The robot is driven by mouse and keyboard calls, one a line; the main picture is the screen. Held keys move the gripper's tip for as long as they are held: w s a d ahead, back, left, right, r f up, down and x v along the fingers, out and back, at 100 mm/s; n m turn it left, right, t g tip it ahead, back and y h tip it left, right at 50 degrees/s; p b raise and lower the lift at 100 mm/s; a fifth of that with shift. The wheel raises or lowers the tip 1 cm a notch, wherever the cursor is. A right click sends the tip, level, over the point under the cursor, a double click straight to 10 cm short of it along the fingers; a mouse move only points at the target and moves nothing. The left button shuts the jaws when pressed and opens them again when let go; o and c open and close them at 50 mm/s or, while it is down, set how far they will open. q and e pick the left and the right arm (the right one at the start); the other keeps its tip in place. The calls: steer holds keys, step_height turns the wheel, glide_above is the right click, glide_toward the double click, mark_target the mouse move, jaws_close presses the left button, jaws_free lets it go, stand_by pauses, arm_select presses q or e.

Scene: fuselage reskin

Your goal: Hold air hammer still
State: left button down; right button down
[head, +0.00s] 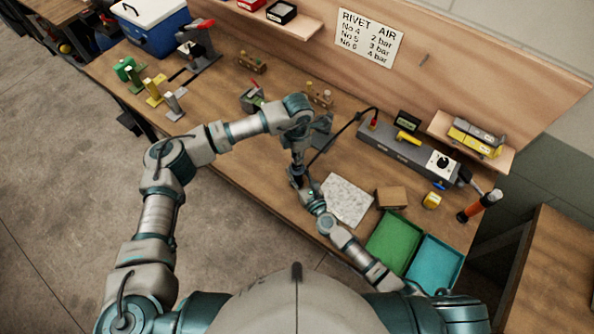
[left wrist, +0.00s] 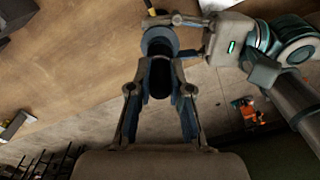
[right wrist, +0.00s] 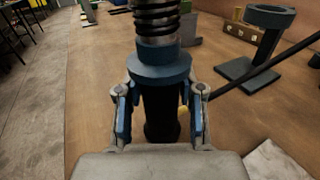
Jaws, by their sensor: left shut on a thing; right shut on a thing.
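The air hammer (right wrist: 160,68) has a dark handle, a blue-grey collar and a coiled spring. In the right wrist view my right gripper (right wrist: 159,108) is shut around the handle just below the collar. In the left wrist view my left gripper (left wrist: 160,88) is also shut on the hammer's dark body (left wrist: 159,75), with the right gripper beside it. In the head view both arms meet at the hammer (head: 297,173) above the bench's front edge, where the grippers largely hide it.
A black hose (head: 338,132) runs from the grey regulator unit (head: 400,148) towards the hammer. A ring stand (right wrist: 268,45) stands close by. A pale sheet (head: 347,198), a green tray (head: 371,254) and a blue tray (head: 455,254) lie to the right.

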arm_select(q)
steer(key=shift+r, duration=0.15)
steer(key=shift+r, duration=0.4)
steer(key=shift+r, duration=0.65)
steer(key=shift+r, duration=0.35)
steer(key=shift+r, duration=0.25)
steer(key=shift+r, duration=1.45)
steer(key=shift+w, duration=0.1)
arm_select(e)
steer(key=c, duration=0.6)
jaws_free()
steer(key=shift+c, duration=0.2)
